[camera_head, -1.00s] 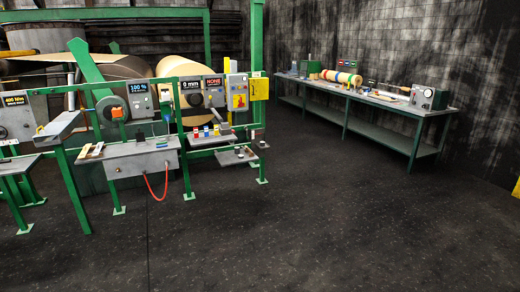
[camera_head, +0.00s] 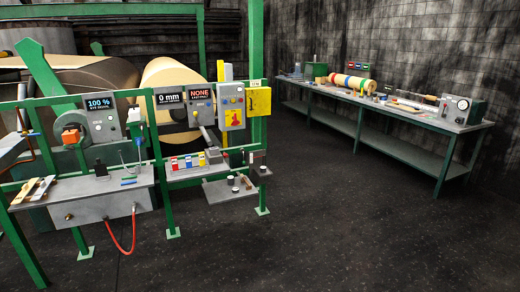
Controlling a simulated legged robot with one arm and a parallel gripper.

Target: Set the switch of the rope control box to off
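Several control boxes are mounted on the green frame at left and centre. They include a grey box with a "100 %" display (camera_head: 101,119), a "0 mm" display (camera_head: 170,98), a box with a red "NONE" display (camera_head: 200,106), and a grey box with a yellow-and-red label (camera_head: 233,108). A yellow box (camera_head: 258,101) hangs at the right end. I cannot tell which is the rope control box, and switch positions are too small to read. My gripper is not in view.
A grey shelf with a red hose (camera_head: 132,232) stands front left. Small shelves (camera_head: 212,190) stick out below the boxes. A long green workbench (camera_head: 425,125) with tools runs along the right wall. The dark floor (camera_head: 330,230) between is clear.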

